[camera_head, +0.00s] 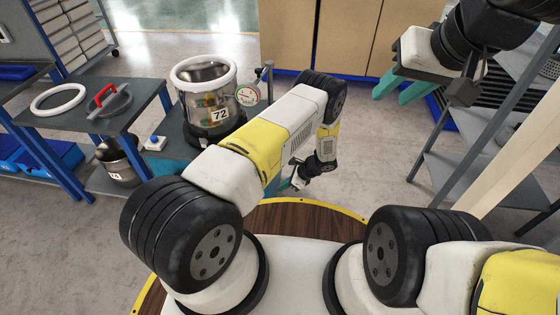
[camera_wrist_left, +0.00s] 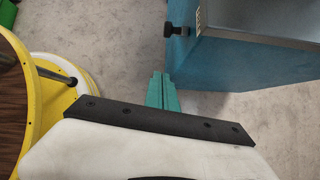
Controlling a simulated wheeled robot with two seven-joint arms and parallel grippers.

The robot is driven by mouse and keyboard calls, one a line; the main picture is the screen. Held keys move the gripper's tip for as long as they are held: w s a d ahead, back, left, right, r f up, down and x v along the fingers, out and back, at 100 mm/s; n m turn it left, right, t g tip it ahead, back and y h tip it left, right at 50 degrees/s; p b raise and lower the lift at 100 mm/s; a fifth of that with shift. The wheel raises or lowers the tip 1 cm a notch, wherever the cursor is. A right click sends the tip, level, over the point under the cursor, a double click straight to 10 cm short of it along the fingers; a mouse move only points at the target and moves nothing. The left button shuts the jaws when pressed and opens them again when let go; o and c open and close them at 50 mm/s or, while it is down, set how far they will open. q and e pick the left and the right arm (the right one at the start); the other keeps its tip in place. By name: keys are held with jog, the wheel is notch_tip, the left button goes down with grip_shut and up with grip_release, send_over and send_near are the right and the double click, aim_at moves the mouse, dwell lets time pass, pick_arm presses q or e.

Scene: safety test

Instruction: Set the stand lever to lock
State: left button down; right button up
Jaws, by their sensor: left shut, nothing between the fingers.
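The stand (camera_head: 178,132) is a dark-topped, blue-sided unit under the metal vessel marked 72 (camera_head: 222,100). In the left wrist view its blue side (camera_wrist_left: 240,65) fills the upper right. A black knob (camera_wrist_left: 172,31), which looks like the stand lever, sticks out at the stand's corner beside a small pale label (camera_wrist_left: 200,18). The label is too small to read. My left gripper (camera_wrist_left: 163,88) is shut and empty, its teal fingers just below the knob in the picture and apart from it. My right gripper (camera_head: 402,90) is open and empty at the upper right.
A table (camera_head: 70,112) at the left bears a white ring (camera_head: 58,98) and a dark lid with a red handle (camera_head: 104,98). A metal pot (camera_head: 118,165) stands below. Grey shelving (camera_head: 455,170) is at the right. Floor (camera_head: 375,165) between is clear.

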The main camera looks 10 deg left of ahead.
pick_arm(q)
jog(key=w+a+f, duration=0.1)
jog(key=a+f, duration=0.4)
jog(key=a, duration=0.3)
jog(key=shift+a, duration=0.35)
jog(key=shift+w+f, duration=0.1)
jog(key=shift+a+r, duration=0.5)
jog(key=d+f+v, duration=0.1)
jog(key=v, duration=1)
jog(key=shift+s+d, duration=0.35)
jog(key=shift+d, duration=0.2)
